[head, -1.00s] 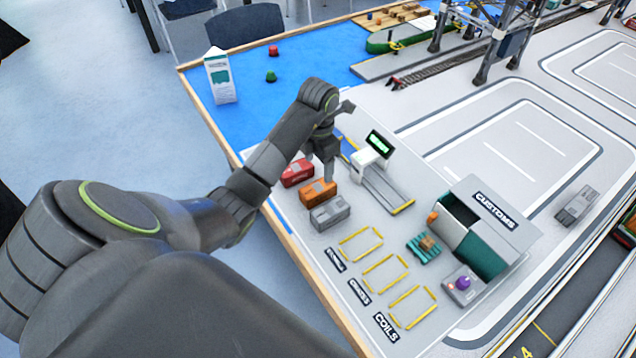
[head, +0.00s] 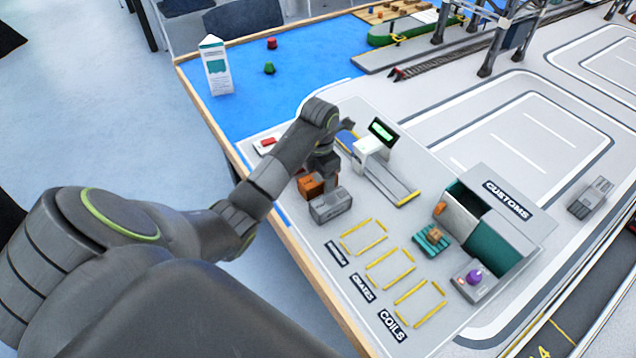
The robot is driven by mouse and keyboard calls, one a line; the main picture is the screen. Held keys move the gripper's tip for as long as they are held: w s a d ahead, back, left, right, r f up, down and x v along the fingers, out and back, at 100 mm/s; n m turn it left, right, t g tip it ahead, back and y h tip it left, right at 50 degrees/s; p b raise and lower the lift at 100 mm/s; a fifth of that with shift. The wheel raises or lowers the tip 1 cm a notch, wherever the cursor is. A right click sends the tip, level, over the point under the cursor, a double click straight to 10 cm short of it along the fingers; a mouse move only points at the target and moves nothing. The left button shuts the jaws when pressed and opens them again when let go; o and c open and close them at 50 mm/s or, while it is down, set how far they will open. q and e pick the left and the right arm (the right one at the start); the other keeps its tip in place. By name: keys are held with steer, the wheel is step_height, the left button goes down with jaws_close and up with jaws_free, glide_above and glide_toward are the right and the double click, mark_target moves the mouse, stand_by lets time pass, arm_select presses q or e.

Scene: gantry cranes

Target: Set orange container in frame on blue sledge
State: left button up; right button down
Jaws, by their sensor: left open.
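The orange container (head: 309,186) stands on the table, partly covered by my left gripper. A grey container (head: 331,206) stands in front of it. My left gripper (head: 324,178) is open and points down at the orange container's right end; whether the fingers are around it or just above it I cannot tell. A blue piece (head: 346,139), perhaps the sledge, shows in part beside the weighing station, behind my wrist. No frame on it can be made out. My right gripper is not in view.
A weighing station (head: 371,150) with a ramp stands right of my gripper. Yellow floor frames (head: 363,237) lie in front, near a teal pallet (head: 431,242) and the customs building (head: 490,215). A small red-and-white thing (head: 266,145) lies behind my arm.

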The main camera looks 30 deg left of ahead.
arm_select(q)
steer(key=shift+f, duration=0.15)
steer(key=c, duration=1.2)
